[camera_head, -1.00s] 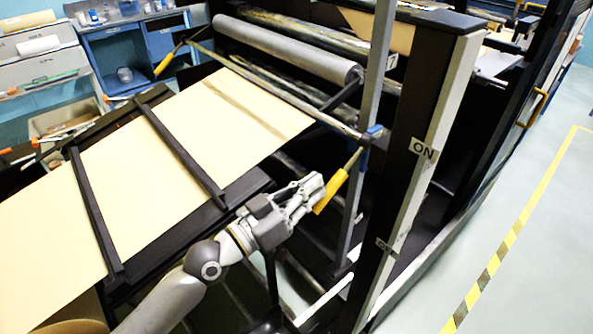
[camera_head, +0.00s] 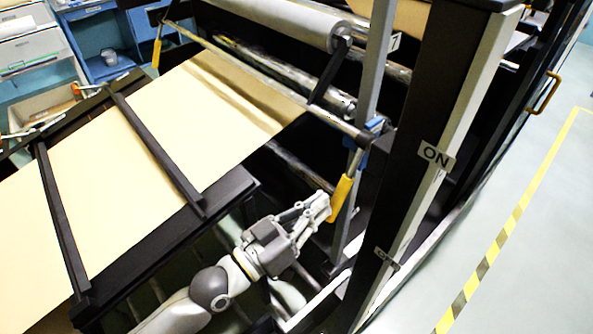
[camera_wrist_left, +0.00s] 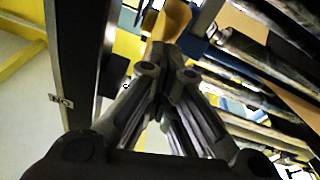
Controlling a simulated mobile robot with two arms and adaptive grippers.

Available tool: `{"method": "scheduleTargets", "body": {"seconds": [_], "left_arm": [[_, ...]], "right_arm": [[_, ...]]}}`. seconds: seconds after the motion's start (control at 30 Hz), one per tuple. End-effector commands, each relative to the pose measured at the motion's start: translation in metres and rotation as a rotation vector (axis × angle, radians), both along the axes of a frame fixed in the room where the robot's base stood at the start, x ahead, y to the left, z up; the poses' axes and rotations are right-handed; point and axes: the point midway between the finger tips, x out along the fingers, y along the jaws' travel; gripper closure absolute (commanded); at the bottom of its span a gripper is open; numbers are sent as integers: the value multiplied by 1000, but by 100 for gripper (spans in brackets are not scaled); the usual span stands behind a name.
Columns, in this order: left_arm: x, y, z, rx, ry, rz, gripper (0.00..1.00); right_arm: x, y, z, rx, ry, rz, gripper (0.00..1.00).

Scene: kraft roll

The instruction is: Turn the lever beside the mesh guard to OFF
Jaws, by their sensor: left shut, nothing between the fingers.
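The lever has a yellow handle (camera_head: 341,197) on a thin metal rod below a blue pivot block (camera_head: 374,126), at the end of a long bar. It hangs steeply down, its lower end slightly to the left. My left gripper (camera_head: 325,205) is shut and empty, with its fingertips at the handle's left side, seemingly touching it. In the left wrist view the yellow handle (camera_wrist_left: 168,20) shows just beyond the fingertips (camera_wrist_left: 165,70). An ON label (camera_head: 435,156) and a lower, partly readable OFF label (camera_head: 387,257) are on the dark post. My right gripper is not in view.
A second yellow handle (camera_head: 157,52) hangs at the bar's far left end. The kraft sheet (camera_head: 130,165) with dark crossbars lies left of my gripper. A grey upright (camera_head: 372,75) and the dark post (camera_head: 440,90) stand close on the right.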

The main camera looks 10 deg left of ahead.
Motion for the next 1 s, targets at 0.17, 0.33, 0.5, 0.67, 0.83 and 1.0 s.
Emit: {"method": "scheduleTargets", "body": {"seconds": [0.17,0.33,0.5,0.67,0.83,1.0], "left_arm": [[0,-1,-4,4,8,-2,100],[0,-1,-5,6,9,-2,100],[-2,1,-6,7,11,-2,100],[-15,12,-8,9,9,-1,100],[-39,32,-12,9,7,-3,100],[-62,53,-15,6,7,-2,100]], "right_arm": [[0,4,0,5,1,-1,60],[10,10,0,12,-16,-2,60],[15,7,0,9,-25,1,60],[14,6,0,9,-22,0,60],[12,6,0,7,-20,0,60],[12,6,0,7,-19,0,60]]}}
